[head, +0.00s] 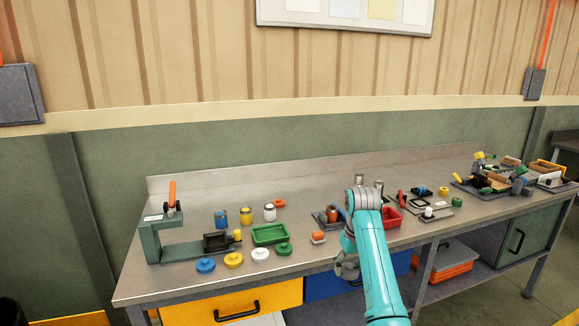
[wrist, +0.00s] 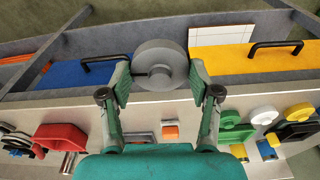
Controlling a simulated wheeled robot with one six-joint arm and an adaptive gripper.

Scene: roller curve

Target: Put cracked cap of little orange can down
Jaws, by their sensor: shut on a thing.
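My gripper (wrist: 160,80) is shut on a grey round cap (wrist: 158,60), with one finger on each side of its rim. A dark line, like a crack, runs in from the cap's left side. In the head view my gripper (head: 347,268) is at the bench's front edge, partly hidden by my teal arm; the cap is hard to make out there. A little orange can (head: 332,213) stands in a dark tray on the bench, left of my arm. An orange piece on a pale base (head: 318,238) sits nearer the front edge.
The bench (head: 190,284) holds blue, yellow, white and green caps at the front left, a green tray (head: 270,242), several cans and a green press (head: 150,240). A red tray (head: 392,217) is right of my arm. Yellow (wrist: 230,60) and blue (wrist: 75,72) drawers lie below.

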